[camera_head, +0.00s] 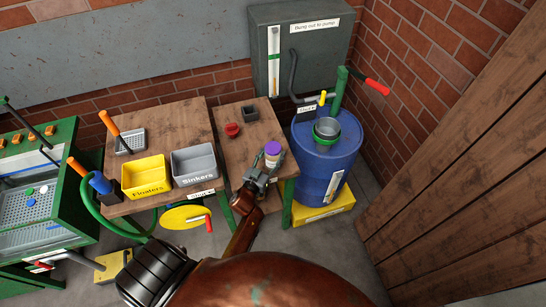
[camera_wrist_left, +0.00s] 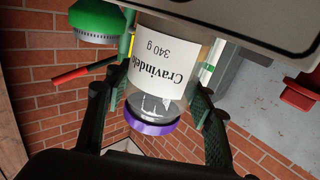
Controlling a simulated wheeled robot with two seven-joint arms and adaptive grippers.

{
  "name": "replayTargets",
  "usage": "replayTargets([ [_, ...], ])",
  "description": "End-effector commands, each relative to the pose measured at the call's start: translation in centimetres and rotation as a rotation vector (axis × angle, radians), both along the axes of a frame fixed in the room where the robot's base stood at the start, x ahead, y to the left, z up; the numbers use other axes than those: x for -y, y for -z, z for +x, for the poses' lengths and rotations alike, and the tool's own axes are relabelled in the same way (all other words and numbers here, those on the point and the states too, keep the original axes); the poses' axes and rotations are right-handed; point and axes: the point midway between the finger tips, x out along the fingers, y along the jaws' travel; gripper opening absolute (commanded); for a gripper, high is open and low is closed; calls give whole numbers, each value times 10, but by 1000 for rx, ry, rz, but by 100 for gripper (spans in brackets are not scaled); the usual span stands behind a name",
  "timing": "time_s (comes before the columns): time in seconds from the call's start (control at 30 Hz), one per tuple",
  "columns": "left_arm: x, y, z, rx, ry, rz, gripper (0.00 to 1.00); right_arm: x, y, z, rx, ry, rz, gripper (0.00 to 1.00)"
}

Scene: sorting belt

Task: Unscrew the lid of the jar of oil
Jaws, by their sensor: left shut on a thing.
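The jar (camera_head: 272,159) has a purple lid (camera_head: 273,147) and stands upright over the right part of the brown table. In the left wrist view the jar (camera_wrist_left: 170,65) appears upside down, with a white label reading "Cravindel…" and "340 g"; its purple lid (camera_wrist_left: 152,127) is on it. My left gripper (camera_head: 262,176) is shut on the jar's body, a finger on either side, below the lid. Whether the jar's base touches the table is hidden. My right gripper is not in view.
Yellow "Floaters" (camera_head: 143,187) and grey "Sinkers" (camera_head: 194,174) bins stand left on the table (camera_head: 180,125). A red bowl (camera_head: 232,130) and dark square cup (camera_head: 250,114) stand behind the jar. A blue drum (camera_head: 325,165) with a metal funnel is close on the right.

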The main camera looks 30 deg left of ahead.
Motion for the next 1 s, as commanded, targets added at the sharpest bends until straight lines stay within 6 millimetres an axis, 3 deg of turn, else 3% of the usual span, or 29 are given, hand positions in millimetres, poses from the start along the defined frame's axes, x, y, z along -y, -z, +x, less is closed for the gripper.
replayTargets([
  [0.17, 0, -11, 0, 4, 2, 1, 9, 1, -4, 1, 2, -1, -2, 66],
  [0.33, 0, -37, 0, 6, 3, 3, 9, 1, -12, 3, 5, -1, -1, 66],
  [0.6, 9, -96, -51, 5, 2, 2, 9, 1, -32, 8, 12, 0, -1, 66],
  [0.8, 18, -113, -98, 0, 0, -1, 9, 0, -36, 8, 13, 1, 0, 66],
  [1.0, 23, -126, -126, 2, 1, 0, 9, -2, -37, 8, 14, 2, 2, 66],
])
